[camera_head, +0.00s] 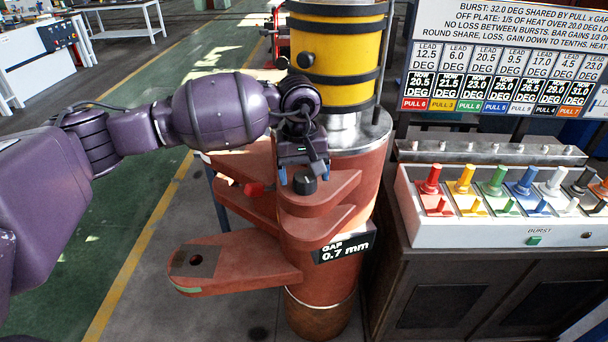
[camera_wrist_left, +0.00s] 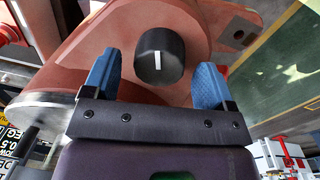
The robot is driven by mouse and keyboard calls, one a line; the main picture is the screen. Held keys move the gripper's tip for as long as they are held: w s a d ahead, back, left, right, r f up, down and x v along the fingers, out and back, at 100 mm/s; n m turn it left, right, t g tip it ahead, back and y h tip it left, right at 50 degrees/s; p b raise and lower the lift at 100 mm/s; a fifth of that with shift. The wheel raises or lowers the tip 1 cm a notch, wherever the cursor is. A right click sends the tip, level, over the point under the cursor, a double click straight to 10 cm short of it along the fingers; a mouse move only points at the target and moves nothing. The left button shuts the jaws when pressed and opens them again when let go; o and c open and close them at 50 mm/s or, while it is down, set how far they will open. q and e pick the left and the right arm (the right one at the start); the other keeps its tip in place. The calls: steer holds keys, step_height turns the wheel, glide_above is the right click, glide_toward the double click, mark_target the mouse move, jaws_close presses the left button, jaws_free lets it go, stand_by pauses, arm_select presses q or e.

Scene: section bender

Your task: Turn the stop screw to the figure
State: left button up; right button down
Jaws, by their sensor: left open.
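The stop screw (camera_head: 305,183) is a black round knob with a white mark, on the red arm of the bender. In the left wrist view the knob (camera_wrist_left: 159,56) stands between and just beyond the blue fingertips, its white mark pointing nearly straight along the picture's vertical. My left gripper (camera_head: 304,172) is open over it, with a gap visible between the knob and each finger. In the wrist view the gripper (camera_wrist_left: 157,80) shows both fingers apart. A black gap display (camera_head: 344,247) reads 0.7 mm. My right gripper is not in view.
The red bender body (camera_head: 325,220) has stacked arms and a lower arm (camera_head: 235,262) reaching left. A yellow and black cylinder (camera_head: 338,55) stands above. On the right is a lever panel (camera_head: 450,232) below a sign (camera_head: 500,60) listing burst, lead and degree figures.

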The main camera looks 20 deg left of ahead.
arm_select(q)
steer(key=shift+f, duration=0.6)
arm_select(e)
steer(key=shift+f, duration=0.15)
arm_select(q)
steer(key=c, duration=0.9)
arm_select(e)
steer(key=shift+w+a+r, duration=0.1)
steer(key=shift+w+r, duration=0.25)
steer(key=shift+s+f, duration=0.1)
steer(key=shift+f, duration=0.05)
